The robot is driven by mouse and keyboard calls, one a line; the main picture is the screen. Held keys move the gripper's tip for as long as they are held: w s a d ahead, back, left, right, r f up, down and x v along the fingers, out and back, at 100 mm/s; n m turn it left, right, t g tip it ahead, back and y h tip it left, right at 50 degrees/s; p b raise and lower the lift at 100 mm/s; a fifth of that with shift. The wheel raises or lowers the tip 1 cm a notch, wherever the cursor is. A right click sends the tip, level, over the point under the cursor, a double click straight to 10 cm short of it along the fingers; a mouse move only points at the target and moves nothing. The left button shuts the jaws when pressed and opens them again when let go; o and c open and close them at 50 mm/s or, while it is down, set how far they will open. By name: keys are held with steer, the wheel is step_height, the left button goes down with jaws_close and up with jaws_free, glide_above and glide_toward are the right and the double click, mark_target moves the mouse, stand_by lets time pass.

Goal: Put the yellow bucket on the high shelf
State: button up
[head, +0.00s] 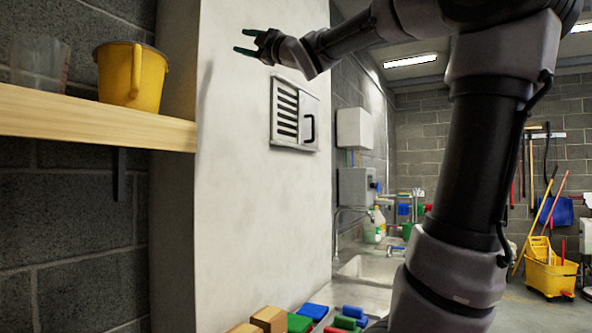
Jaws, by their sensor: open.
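A yellow bucket (150,82) with a dark rim and a yellow handle on its front side stands upright on a wooden shelf (80,117) at the left in the head view. The shelf is fixed to a dark block wall by a dark bracket. My gripper (244,41) is raised in front of the pale wall panel, to the right of the bucket and a little higher in the picture. Its two dark green fingers are apart and point left, with nothing between them. The gripper is clear of the bucket.
A clear container (40,64) stands left of the bucket on the shelf. A louvred vent (295,115) with a handle is on the pale wall. Coloured blocks (300,322) lie low in front. A sink (370,268) and a yellow mop bucket (550,275) are farther back.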

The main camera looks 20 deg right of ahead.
steer(key=s+d+f+m+g+h, duration=0.1)
steer(key=d+f+m+g+h, duration=0.1)
steer(key=d+f+m+h, duration=0.55)
steer(key=s+d+f+m+g+h, duration=0.1)
steer(key=s+d+f+m+h, duration=0.2)
steer(key=f+m, duration=0.75)
steer(key=s+a+f+m+g, duration=0.1)
steer(key=s+f+m+g, duration=0.1)
steer(key=s+f, duration=0.3)
steer(key=s+a+f+m+g, duration=0.2)
steer(key=s+f+m+g, duration=0.1)
steer(key=f, duration=1)
steer(key=s+a+f+m+g, duration=0.1)
steer(key=s+f+m+g, duration=0.2)
steer(key=s+f, duration=0.5)
step_height(320, 180, down, 2)
steer(key=shift+a+f+g+y, duration=0.1)
steer(key=shift+a+g+y, duration=0.25)
steer(key=shift+g, duration=0.55)
steer(key=shift+d, duration=0.1)
